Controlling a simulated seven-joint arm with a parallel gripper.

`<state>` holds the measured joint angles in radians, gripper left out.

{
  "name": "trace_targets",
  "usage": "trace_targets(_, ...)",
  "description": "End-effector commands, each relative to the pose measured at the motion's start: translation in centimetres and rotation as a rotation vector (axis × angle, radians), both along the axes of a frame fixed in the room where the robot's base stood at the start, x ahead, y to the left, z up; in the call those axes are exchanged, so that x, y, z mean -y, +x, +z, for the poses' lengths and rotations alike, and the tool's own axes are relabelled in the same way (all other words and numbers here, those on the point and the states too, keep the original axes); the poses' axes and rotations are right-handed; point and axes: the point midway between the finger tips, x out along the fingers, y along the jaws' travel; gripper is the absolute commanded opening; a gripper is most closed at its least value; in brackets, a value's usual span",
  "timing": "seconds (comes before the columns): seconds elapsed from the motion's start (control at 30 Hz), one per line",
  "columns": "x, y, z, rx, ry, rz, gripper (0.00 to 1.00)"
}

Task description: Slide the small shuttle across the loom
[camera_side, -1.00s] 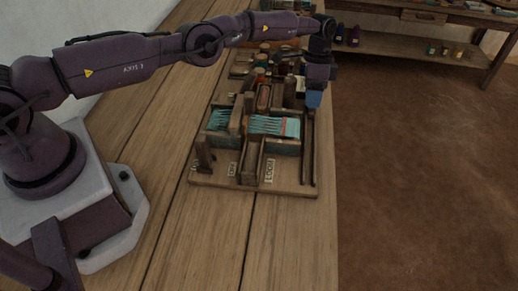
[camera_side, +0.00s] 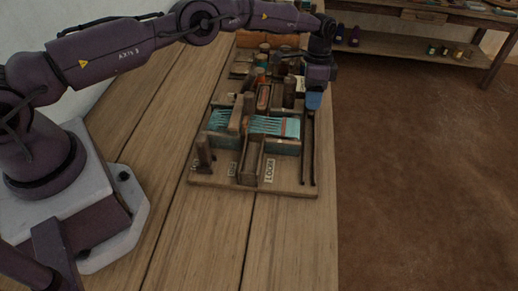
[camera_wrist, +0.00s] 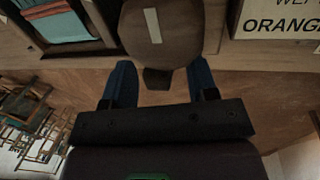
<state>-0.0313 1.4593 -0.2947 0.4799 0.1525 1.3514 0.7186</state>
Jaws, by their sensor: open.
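The small wooden loom (camera_side: 200,180) stands on the long bench, with pale blue threads (camera_side: 270,125) across its middle. My gripper (camera_side: 314,100) is over the loom's right side, pointing down; its blue fingers are open. In the wrist view my gripper (camera_wrist: 161,84) has its fingers apart on either side of the lower end of a rounded brown piece (camera_wrist: 178,30) with a pale strip. This piece may be the small shuttle, but I cannot tell for sure. No contact with the fingers is clear. In the side view I cannot pick out the shuttle.
Wooden posts and blocks (camera_side: 204,153) rise from the loom. Bottles and jars (camera_side: 262,58) crowd the bench behind it. A label reading ORANGE (camera_wrist: 285,20) is at the wrist view's upper right. The bench's right edge is close to the loom. The bench front (camera_side: 215,240) is clear.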

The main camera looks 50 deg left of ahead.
Motion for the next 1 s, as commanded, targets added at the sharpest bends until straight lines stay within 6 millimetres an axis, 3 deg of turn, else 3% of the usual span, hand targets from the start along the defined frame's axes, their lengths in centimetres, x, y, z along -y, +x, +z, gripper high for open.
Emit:
trace_targets(0.6, 0.0, 0.0, 5.6, 0.001, 0.0, 0.001, 0.53)
trace_targets(1.0, 0.0, 0.0, 6.2, 0.0, 0.0, 0.001, 0.53)
